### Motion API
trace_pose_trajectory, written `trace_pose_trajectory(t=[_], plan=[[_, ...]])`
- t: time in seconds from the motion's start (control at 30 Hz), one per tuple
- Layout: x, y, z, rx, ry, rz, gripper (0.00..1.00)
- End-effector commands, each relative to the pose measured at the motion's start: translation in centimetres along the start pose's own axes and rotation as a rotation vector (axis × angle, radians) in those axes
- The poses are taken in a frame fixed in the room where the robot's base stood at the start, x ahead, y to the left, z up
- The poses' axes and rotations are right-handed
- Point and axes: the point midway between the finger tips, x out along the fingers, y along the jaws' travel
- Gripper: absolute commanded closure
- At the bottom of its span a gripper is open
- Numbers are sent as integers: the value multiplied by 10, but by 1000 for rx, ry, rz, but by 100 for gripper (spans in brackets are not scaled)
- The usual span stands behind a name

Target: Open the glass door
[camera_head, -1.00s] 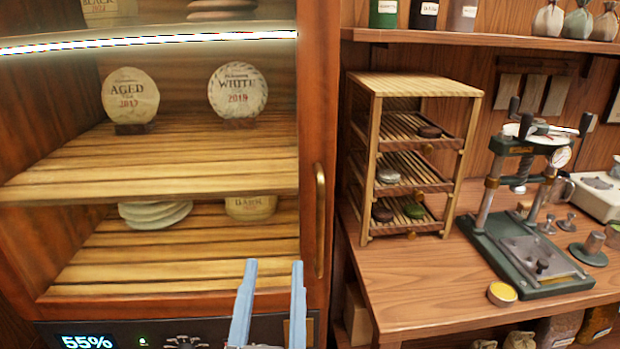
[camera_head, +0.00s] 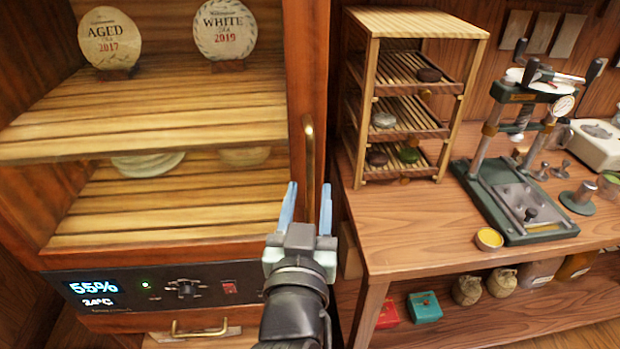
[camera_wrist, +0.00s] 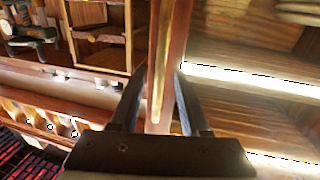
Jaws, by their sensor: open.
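The glass door (camera_head: 313,70) has a reddish wood frame and stands closed in front of the cabinet shelves. Its brass vertical handle (camera_head: 309,165) is on the frame's right side. My gripper (camera_head: 307,205) is open, with its two blue fingers on either side of the handle's lower part in the head view. In the wrist view the handle (camera_wrist: 160,65) runs down between the open fingers (camera_wrist: 157,95). I cannot tell whether a finger touches it.
A wooden drying rack (camera_head: 410,100) and a green press (camera_head: 520,190) stand on the bench (camera_head: 420,235) to the right. Below the door are a control panel (camera_head: 165,288) and a drawer with a brass pull (camera_head: 200,329). Tea cakes stand inside the cabinet.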

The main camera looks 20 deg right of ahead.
Motion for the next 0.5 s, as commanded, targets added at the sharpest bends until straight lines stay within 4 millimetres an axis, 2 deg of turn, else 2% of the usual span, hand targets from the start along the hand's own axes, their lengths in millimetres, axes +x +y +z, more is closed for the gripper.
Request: trace_pose_trajectory(t=[0.03,0.2,0.5], plan=[[8,0,-2,1,0,1,54],[23,0,-1,0,1,1,54],[28,0,0,0,0,0,54]])
